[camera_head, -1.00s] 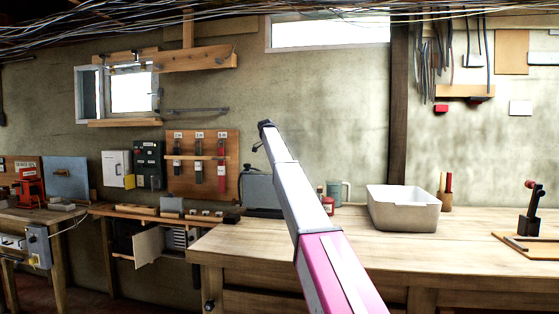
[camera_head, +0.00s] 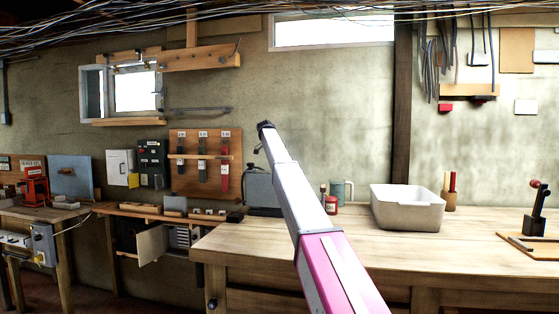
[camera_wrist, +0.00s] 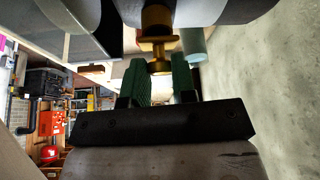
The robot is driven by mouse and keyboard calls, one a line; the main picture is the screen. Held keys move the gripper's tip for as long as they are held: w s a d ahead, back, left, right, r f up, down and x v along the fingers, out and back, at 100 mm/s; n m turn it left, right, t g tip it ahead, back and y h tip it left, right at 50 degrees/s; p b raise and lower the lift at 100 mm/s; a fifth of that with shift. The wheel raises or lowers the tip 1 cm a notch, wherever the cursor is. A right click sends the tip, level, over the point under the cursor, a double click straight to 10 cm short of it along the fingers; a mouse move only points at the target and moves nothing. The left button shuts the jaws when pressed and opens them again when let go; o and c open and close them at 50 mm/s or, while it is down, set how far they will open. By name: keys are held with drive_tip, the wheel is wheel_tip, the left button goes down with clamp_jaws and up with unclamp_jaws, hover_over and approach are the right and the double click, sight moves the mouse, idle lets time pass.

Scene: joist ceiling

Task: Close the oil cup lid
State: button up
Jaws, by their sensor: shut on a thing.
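In the wrist view a brass-coloured oil cup (camera_wrist: 155,22) with a small knob-like brass end stands at the top middle. My gripper (camera_wrist: 160,70) has two green-padded fingers, one on each side of this brass end, and it is shut on it. I take the brass end to be the lid, but its hinge and how far it is open cannot be made out. In the head view my arm hides the gripper and the oil cup. A grey machine (camera_head: 262,190) on the bench is partly covered by my arm.
A pale tub (camera_head: 407,212), a red jar (camera_head: 331,205) and a grey-green mug (camera_head: 342,190) stand on the wooden bench (camera_head: 450,250). A black lever fixture (camera_head: 536,212) is at the right. The bench front is clear.

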drive_tip(key=shift+s+d+r+t+y, duration=0.15)
drive_tip(key=shift+d+t+y, duration=0.2)
drive_tip(key=shift+y, duration=0.6)
drive_tip(key=shift+s+d+r+t+y, duration=0.15)
drive_tip(key=shift+d+y, duration=0.3)
drive_tip(key=shift+y, duration=0.5)
drive_tip(key=shift+f, duration=0.1)
drive_tip(key=o, duration=0.9)
drive_tip(key=r, duration=0.3)
drive_tip(key=a+r, duration=0.1)
drive_tip(key=r, duration=0.6)
drive_tip(key=shift+s+a+r, duration=0.1)
drive_tip(key=shift+a+r, duration=0.1)
drive_tip(key=shift+r, duration=0.15)
